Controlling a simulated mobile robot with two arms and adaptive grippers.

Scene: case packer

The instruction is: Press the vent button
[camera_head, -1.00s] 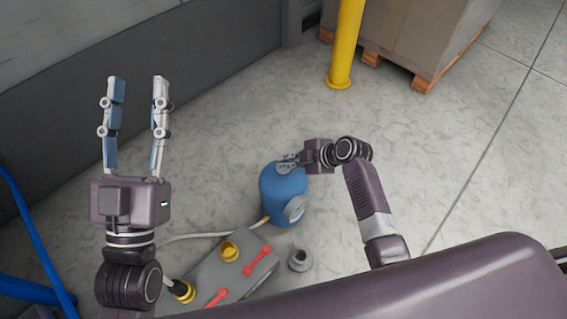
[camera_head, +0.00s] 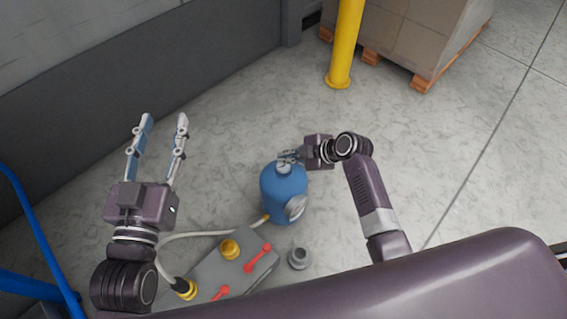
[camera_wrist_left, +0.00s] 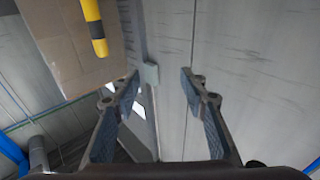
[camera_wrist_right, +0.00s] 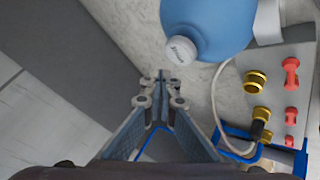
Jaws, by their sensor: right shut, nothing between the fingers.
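A blue canister (camera_head: 284,190) stands on the floor, with a grey cap-like top (camera_head: 284,168). The right wrist view shows the canister (camera_wrist_right: 215,22) and its pale round top (camera_wrist_right: 181,50), which bears small, unreadable marking; it may be the vent button, but I cannot tell for sure. My right gripper (camera_head: 286,156) is shut and empty beside the top; in the right wrist view its fingertips (camera_wrist_right: 161,78) appear just below the top, apart from it. My left gripper (camera_head: 164,118) is open and empty, up at the left, away from the canister.
A grey block (camera_head: 210,275) with yellow fittings (camera_head: 230,249) and red handles (camera_head: 258,258) lies before the canister, joined to it by a pale hose (camera_head: 200,235). A loose grey fitting (camera_head: 299,258) is nearby. A yellow post (camera_head: 343,50) and boxed pallet (camera_head: 430,35) stand behind.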

